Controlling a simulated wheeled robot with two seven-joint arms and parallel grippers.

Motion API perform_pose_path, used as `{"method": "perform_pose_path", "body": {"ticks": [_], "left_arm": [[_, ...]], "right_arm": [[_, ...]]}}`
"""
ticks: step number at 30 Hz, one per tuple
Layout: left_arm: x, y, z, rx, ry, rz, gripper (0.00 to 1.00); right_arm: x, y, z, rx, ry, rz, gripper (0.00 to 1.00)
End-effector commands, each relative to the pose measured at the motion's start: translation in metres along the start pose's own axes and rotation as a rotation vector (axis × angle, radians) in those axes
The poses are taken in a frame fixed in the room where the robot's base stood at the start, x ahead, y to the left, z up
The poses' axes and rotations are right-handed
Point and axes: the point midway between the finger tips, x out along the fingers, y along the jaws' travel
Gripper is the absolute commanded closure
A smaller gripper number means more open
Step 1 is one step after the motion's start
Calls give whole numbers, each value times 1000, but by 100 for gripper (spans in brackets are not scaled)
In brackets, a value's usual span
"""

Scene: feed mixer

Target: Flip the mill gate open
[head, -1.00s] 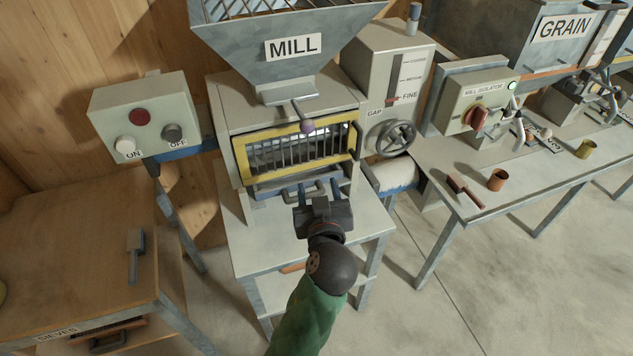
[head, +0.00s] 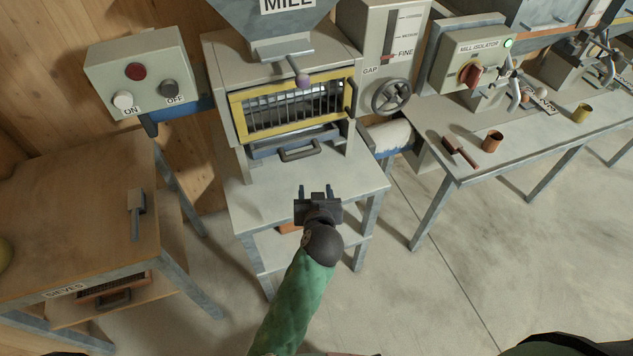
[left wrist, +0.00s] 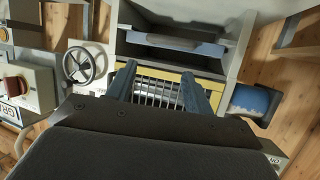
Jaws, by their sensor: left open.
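The mill (head: 225,75) stands on a grey metal stand, with its hopper (head: 270,22) cut off by the top edge of the head view. I cannot tell the gate plate itself apart. My left gripper (head: 316,191) is open and empty, in front of and below the guard, apart from the mill. In the left wrist view its fingers (left wrist: 160,88) overlap the yellow guard (left wrist: 190,72) in the picture. My right gripper is not in view.
A grey drawer handle (head: 300,151) sits below the guard. A gap handwheel (head: 391,96) is to the right, an ON/OFF box (head: 150,75) to the left. A wooden sieve cabinet (head: 70,215) stands left; a bench (head: 440,140) with cups stands right.

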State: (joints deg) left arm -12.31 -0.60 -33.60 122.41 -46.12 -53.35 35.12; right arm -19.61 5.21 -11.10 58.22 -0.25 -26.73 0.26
Motion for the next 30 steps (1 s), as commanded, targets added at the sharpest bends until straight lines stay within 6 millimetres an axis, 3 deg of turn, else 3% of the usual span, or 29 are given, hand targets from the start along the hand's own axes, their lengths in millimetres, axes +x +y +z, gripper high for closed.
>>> {"method": "perform_pose_path", "body": {"ticks": [10,23,24,30], "left_arm": [[15,-3,42,35,-71,11,48],[18,-4,51,43,-85,14,48],[18,-4,51,43,-85,14,48],[18,-4,51,43,-85,14,48]], "right_arm": [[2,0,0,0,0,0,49],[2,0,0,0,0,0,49],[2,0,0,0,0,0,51],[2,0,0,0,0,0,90]]}}
